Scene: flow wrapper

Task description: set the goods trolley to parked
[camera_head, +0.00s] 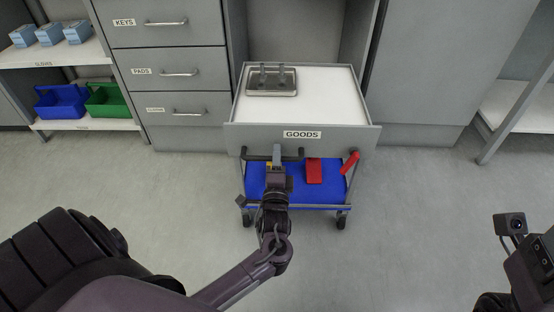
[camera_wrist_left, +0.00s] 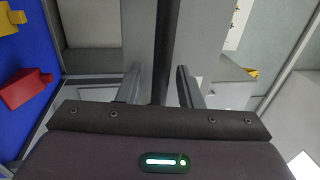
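The goods trolley (camera_head: 247,188) stands partly inside a bay between grey cabinets. It has a white top (camera_head: 325,92) in a grey surround, a front panel labelled GOODS (camera_head: 301,134) and a blue lower shelf (camera_head: 330,193). A red lever (camera_head: 349,163) sits at its right front. A dark handle bar (camera_head: 293,155) runs along the left front. My left gripper (camera_head: 276,155) is at this bar. In the left wrist view the bar (camera_wrist_left: 166,45) runs between its two fingers (camera_wrist_left: 162,85); whether they press on it is unclear. My right gripper's fingers are out of view.
A metal tray (camera_head: 271,88) with upright pieces lies on the trolley top. A red object (camera_head: 314,171) lies on the lower shelf. Labelled drawers (camera_head: 172,72) and a shelf with blue (camera_head: 60,100) and green (camera_head: 106,101) bins stand left. The floor (camera_head: 410,210) right of the trolley is clear.

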